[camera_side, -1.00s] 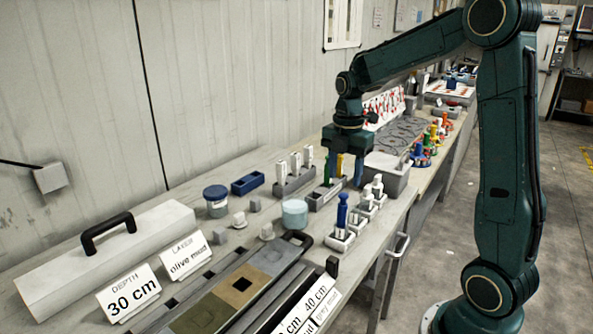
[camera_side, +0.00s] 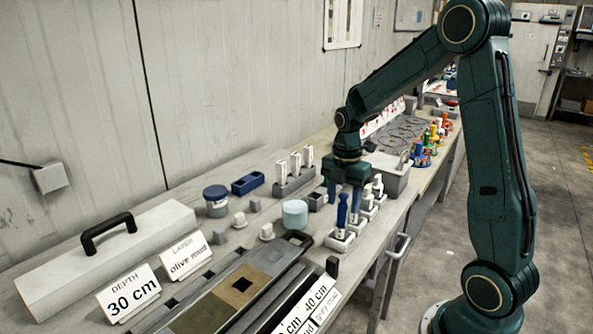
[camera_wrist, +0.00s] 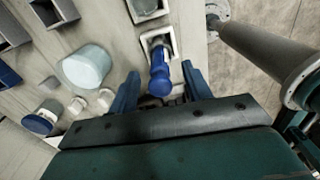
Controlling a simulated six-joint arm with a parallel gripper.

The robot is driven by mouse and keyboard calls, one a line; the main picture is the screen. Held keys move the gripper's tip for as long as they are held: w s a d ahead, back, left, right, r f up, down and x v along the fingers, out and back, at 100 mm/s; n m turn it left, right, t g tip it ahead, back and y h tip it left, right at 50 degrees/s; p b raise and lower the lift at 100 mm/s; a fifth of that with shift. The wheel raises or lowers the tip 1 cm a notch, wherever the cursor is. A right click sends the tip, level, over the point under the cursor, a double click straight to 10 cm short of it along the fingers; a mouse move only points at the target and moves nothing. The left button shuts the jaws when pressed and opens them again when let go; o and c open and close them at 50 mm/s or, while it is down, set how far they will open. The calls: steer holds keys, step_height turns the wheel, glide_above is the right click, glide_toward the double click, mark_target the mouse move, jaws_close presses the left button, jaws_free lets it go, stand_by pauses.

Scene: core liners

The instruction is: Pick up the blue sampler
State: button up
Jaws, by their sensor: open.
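The blue sampler (camera_side: 342,215) stands upright in the nearest of a row of small white holders (camera_side: 340,242) near the bench's front edge. It also shows in the wrist view (camera_wrist: 159,75), with its lower end in the square holder (camera_wrist: 158,38). My gripper (camera_side: 344,200) is open and empty, its fingers pointing down just behind and above the sampler in the side view. In the wrist view, the sampler's top lies between my two fingers (camera_wrist: 158,84), apart from both as far as I can tell.
Several white-topped samplers (camera_side: 377,187) stand in holders behind. A pale round jar (camera_side: 295,213), a blue-lidded jar (camera_side: 216,200) and a dark blue box (camera_side: 247,184) sit to the left. A core liner (camera_side: 235,290) with a black end lies in front, beside label cards (camera_side: 128,294).

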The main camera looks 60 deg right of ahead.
steer(key=shift+f, duration=0.6)
jaws_close()
